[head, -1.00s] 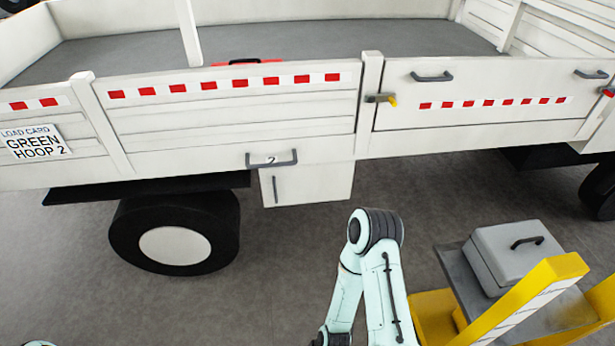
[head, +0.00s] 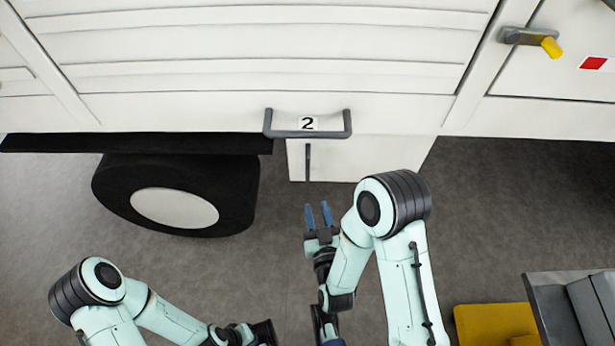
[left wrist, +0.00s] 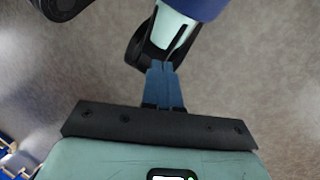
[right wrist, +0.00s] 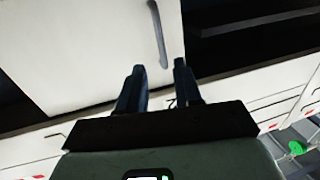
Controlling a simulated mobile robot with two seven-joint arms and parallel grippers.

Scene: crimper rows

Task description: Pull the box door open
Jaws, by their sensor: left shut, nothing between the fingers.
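The white box door (head: 375,158) hangs under the truck's side panel, with a dark vertical bar handle (head: 308,161) near its left edge. The door looks closed. In the right wrist view the door (right wrist: 95,50) fills the upper left and its handle (right wrist: 158,33) lies ahead of the fingers. My right gripper (head: 319,214) is open and empty, pointing toward the door, a little short of the handle. In the right wrist view the fingers (right wrist: 160,88) stand apart below the handle. My left gripper (left wrist: 164,85) is shut and empty, low over the floor.
A grey bracket handle (head: 309,130) marked 2 sits just above the door. A wheel (head: 176,195) stands left of the door. A yellow-tipped latch (head: 530,38) is at upper right. A grey cart (head: 567,298) with yellow parts stands at lower right. Floor before the door is clear.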

